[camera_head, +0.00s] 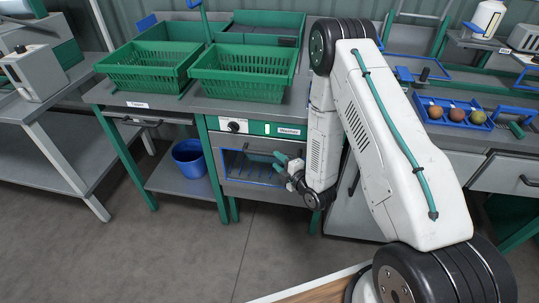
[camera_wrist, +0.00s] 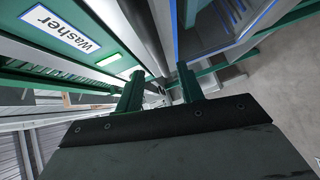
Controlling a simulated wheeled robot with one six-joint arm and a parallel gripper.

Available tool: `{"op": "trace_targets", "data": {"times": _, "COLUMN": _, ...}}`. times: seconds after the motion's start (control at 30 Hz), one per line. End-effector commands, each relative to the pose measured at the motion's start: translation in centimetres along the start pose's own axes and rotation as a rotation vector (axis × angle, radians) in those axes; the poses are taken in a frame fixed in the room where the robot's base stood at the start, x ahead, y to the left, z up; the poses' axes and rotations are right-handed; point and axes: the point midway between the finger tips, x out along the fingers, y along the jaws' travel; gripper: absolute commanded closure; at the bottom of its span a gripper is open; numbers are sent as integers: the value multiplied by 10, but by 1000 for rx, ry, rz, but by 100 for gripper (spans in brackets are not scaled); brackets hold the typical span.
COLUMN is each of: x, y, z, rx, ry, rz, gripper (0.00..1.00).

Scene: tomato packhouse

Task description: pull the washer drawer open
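The washer (camera_head: 289,131) stands in the bench below the green baskets, with a green and white front panel and a black knob. Its label also shows in the wrist view (camera_wrist: 75,35). Below the panel is the grey washer drawer front (camera_head: 236,187) with a blue-edged barred window; it looks shut. A dark bar handle (camera_head: 246,153) runs along its top, its right part covered by my gripper (camera_head: 282,161). In the wrist view my gripper (camera_wrist: 159,72) has its two green fingers apart, with a grey bar-like part near the tips. I cannot tell whether the fingers touch the handle.
Green baskets (camera_head: 244,70) stand on the bench above. A blue bucket (camera_head: 189,158) sits on the low shelf to the left. A blue tray (camera_head: 453,113) with several tomatoes lies on the right bench. A wooden-topped surface (camera_head: 318,291) is near my base. The floor before the washer is clear.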

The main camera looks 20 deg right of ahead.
Motion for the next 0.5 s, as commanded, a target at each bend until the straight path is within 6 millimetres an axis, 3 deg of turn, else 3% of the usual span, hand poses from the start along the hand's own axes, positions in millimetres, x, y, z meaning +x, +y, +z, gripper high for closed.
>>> {"op": "trace_targets", "data": {"times": 0.3, "x": 49, "y": 0, "z": -1, "rx": 2, "ry": 1, "rz": 0, "gripper": 62}}
{"op": "trace_targets", "data": {"times": 0.5, "x": 60, "y": 0, "z": 0, "rx": 3, "ry": 0, "rz": -1, "gripper": 62}}
